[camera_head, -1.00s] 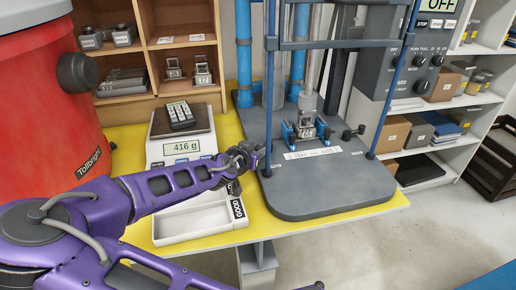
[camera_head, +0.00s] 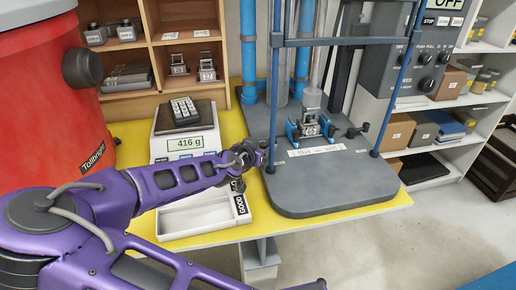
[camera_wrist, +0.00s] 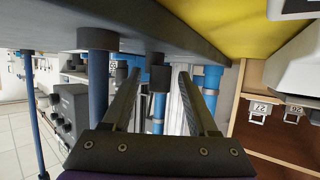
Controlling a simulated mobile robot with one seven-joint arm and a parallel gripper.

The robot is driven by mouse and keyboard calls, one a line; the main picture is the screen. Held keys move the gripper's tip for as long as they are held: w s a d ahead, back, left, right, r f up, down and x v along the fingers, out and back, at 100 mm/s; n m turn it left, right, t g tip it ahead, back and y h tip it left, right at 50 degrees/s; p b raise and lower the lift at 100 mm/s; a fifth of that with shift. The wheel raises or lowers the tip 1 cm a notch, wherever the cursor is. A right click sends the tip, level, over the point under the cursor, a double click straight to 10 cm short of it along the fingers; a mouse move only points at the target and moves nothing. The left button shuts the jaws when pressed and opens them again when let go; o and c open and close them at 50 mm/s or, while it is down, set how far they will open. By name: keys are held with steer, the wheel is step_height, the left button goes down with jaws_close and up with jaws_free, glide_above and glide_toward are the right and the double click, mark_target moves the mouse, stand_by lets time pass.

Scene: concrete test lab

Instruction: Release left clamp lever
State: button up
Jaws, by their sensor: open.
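The clamp (camera_head: 310,126) is a small metal fixture with blue levers on the grey machine base (camera_head: 340,180). Its left blue lever (camera_head: 292,129) is on the clamp's left side and looks roughly upright. The right blue lever (camera_head: 329,129) is on the other side. My gripper (camera_head: 254,153) is at the left edge of the base, left of the clamp and apart from it. In the wrist view its two fingers (camera_wrist: 159,72) are spread with nothing held between them. I cannot make out the clamp or its levers in the wrist view.
A blue upright rod (camera_head: 272,90) stands between my gripper and the clamp, with another (camera_head: 395,80) at right. A scale (camera_head: 186,143) reading 416 g and a white tray (camera_head: 195,219) are on the yellow table. A red tank (camera_head: 45,100) is far left.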

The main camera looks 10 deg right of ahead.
steer(key=p+v, duration=0.2)
steer(key=v, duration=1.5)
steer(key=shift+a+p, duration=0.2)
steer(key=shift+p, duration=0.1)
